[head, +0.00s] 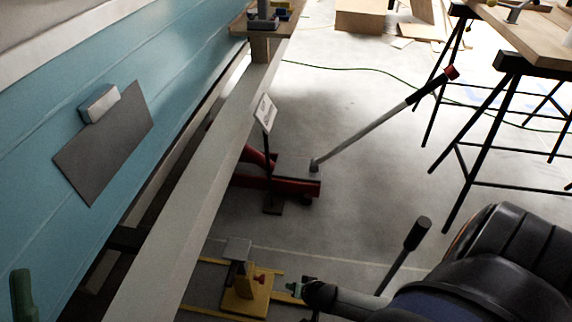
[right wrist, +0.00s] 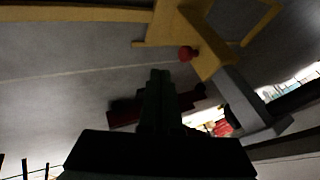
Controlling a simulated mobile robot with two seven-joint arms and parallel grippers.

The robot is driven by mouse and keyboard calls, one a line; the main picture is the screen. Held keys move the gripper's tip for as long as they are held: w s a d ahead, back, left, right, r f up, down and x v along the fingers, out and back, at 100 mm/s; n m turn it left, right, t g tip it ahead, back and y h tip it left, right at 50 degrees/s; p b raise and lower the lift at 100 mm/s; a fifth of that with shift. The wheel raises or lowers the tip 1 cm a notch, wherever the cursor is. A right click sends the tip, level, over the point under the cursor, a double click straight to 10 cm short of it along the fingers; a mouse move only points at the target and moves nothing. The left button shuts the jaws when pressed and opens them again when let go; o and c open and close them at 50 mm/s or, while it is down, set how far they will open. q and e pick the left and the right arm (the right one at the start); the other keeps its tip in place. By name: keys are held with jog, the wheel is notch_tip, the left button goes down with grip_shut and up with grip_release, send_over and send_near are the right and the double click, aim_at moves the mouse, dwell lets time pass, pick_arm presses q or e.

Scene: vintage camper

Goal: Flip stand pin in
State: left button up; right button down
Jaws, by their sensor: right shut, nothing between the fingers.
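The yellow stand (head: 243,303) is on the floor at the bottom of the head view, beside the long pale beam. It carries a grey upper part with a flat top (head: 237,249). The red pin (head: 260,279) shows as a small knob on its right side. My right gripper (head: 293,287) is shut and empty, just right of the pin, with a gap between them. In the right wrist view, the dark fingers (right wrist: 158,78) point toward the yellow stand (right wrist: 200,40), and the red knob (right wrist: 187,53) is ahead and right of the tips.
The blue camper wall (head: 190,60) and pale beam (head: 190,200) close off the left. A red floor jack (head: 300,187) with a long handle stands behind the stand. A dark-gripped lever (head: 416,236) rises near my right arm. Black trestles (head: 480,120) stand at right.

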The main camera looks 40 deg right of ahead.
pick_arm(q)
jog(key=shift+s+r+m+g+h+p, duration=0.1)
jog(key=shift+r+m+g+h+p, duration=0.25)
jog(key=shift+r, duration=0.4)
pick_arm(e)
jog(key=shift+v, duration=1.15)
